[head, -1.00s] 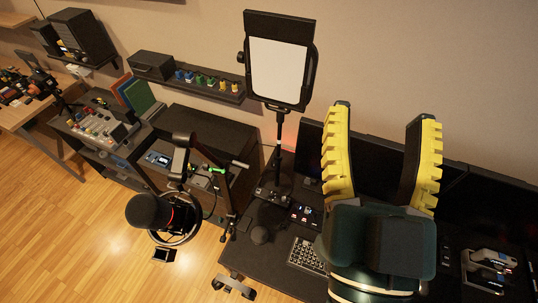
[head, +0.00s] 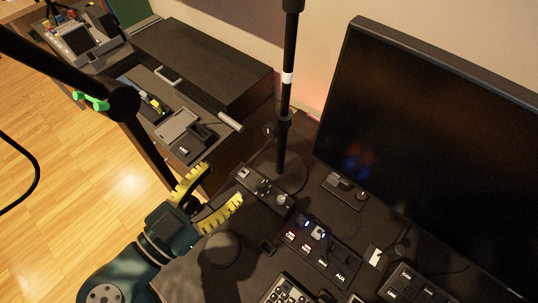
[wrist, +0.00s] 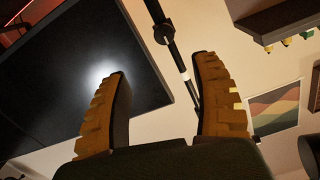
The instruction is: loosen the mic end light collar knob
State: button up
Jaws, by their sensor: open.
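The light stand's black pole (head: 289,60) rises from a round base at the back of the desk, with a white band on it. Below the band sits a black collar (head: 283,121), with a small dark knob (head: 268,130) at its left side. In the wrist view the collar (wrist: 163,33) shows beyond the fingertips, near the top; its knob is hard to make out there. My gripper (head: 222,186) is open and empty, lower left of the collar in the head view and apart from the pole. Its yellow-padded fingers also show in the wrist view (wrist: 160,70).
A large monitor (head: 430,130) stands right of the pole. The black mic boom arm (head: 60,70) with a green knob crosses at the left. A control box (head: 262,190), a button panel (head: 318,248) and a keyboard (head: 288,290) lie on the desk. A dark cabinet (head: 205,60) stands behind.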

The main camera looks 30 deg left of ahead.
aim_at(268, 134)
jog(key=shift+t, duration=0.3)
jog(key=x, duration=1)
jog(key=b+x, duration=0.1)
jog(key=x, duration=0.4)
jog(key=shift+w+a+f, duration=0.15)
jog(key=shift+a+f, duration=0.15)
jog(key=shift+f, duration=0.1)
jog(key=shift+c, duration=0.2)
grip_shut()
